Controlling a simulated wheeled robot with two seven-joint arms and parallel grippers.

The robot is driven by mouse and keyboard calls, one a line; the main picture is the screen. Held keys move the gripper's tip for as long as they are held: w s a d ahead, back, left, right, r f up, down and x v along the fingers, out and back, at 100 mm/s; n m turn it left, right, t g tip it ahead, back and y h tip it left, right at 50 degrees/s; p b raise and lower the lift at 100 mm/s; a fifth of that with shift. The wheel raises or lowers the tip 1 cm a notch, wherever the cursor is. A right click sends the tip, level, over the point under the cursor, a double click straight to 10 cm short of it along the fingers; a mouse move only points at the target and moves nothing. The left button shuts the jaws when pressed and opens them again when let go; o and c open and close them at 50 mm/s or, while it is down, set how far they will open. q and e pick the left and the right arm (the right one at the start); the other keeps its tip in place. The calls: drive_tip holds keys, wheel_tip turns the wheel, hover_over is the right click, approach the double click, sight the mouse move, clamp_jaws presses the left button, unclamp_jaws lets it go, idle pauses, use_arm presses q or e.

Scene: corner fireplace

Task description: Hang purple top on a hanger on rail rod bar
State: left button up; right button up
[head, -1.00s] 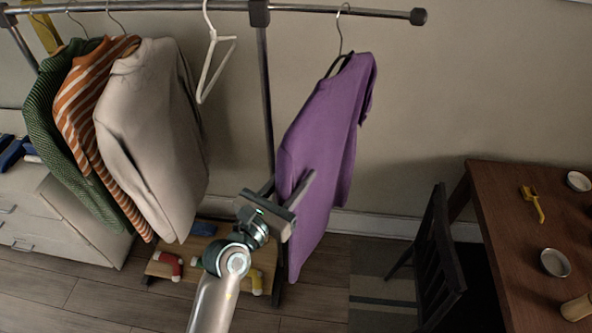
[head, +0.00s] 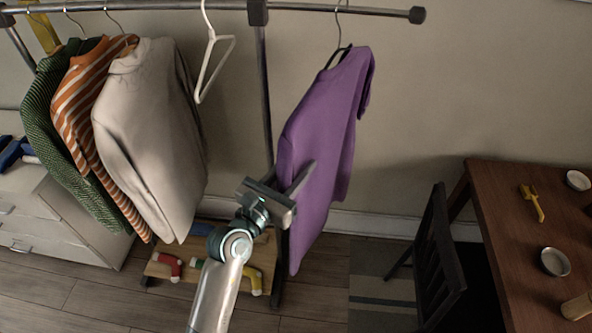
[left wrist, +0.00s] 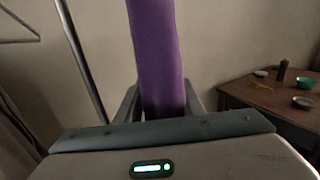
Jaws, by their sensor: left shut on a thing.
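The purple top (head: 325,140) is on a black hanger (head: 338,57) below the right part of the rail rod (head: 345,10). The hanger's wire hook crosses in front of the rod, and its tip is cut off at the top edge. I cannot tell whether the hook rests on the rod. My left gripper (head: 292,184) is shut on the lower left side of the top. In the left wrist view the purple cloth (left wrist: 155,60) runs down between the fingers (left wrist: 160,105). My right gripper is not in view.
An empty white hanger (head: 213,60) hangs left of the rail's post. A grey sweater (head: 150,140), striped top (head: 75,110) and green sweater (head: 45,140) hang further left. A dark chair (head: 435,255) and wooden table (head: 500,205) stand at the right. A low wooden shelf (head: 215,262) is below.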

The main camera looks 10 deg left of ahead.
use_arm(q)
drive_tip(key=shift+w+f+b, duration=0.1)
drive_tip(key=shift+w+b, duration=0.75)
drive_tip(key=shift+w, duration=1.4)
drive_tip(key=shift+w+f+b, duration=1.45)
drive_tip(key=shift+w+b, duration=0.2)
drive_tip(key=shift+w, duration=0.05)
drive_tip(key=shift+s+p, duration=0.2)
drive_tip(key=shift+p, duration=0.1)
